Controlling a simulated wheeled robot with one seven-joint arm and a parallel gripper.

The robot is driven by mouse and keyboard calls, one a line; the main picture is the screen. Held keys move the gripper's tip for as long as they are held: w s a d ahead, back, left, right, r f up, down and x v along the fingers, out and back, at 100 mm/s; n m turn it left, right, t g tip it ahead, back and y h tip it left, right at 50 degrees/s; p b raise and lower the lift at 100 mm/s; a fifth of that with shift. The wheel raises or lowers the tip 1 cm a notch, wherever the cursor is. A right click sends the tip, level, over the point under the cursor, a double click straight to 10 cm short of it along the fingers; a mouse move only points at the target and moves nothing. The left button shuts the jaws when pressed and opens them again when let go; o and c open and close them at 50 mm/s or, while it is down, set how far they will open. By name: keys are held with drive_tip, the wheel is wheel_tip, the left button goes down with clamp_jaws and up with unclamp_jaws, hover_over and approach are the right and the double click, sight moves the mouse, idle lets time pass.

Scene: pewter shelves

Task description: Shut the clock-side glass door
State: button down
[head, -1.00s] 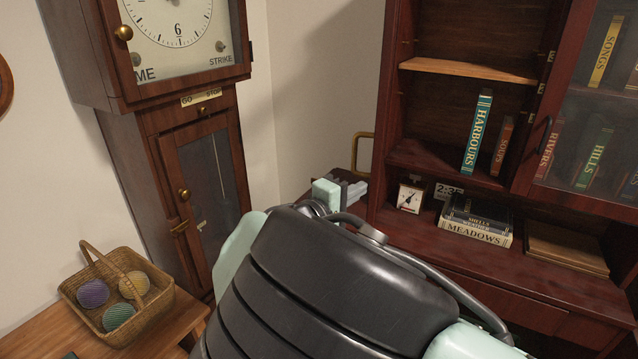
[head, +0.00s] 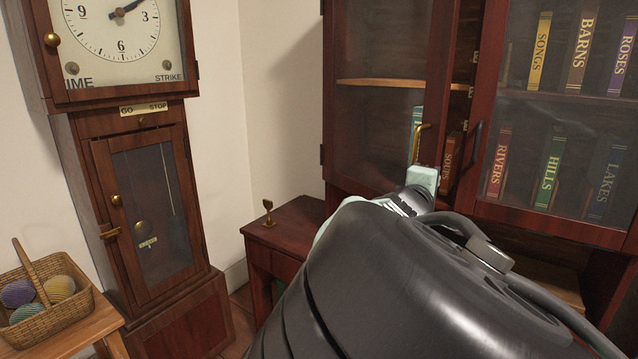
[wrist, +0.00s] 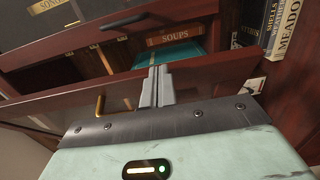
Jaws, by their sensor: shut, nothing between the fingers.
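The clock-side glass door (head: 374,125) of the bookcase has a dark red wooden frame and a brass handle (head: 419,142). It stands slightly ajar, hinged at its left. A gap at its free edge shows the SOUPS book (head: 449,163). My gripper (head: 424,178) is at the lower part of this door, below the handle. In the wrist view my shut, empty fingers (wrist: 157,84) lie against or just before the door's frame (wrist: 215,82), beside the brass handle (wrist: 99,105). I cannot tell for sure whether they touch.
The other glass door (head: 560,130), with a dark handle (head: 476,142), is shut at the right. The tall clock (head: 145,190) stands at the left, with a basket (head: 50,310) before it. A low cabinet (head: 285,235) with a small brass object on top stands between.

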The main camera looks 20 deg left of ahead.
drive_tip(key=w+d+b, duration=0.5)
drive_tip(key=w+d, duration=0.2)
drive_tip(key=w, duration=0.2)
drive_tip(key=shift+w+b, duration=0.35)
drive_tip(key=shift+b, duration=0.05)
drive_tip(key=shift+s, duration=0.1)
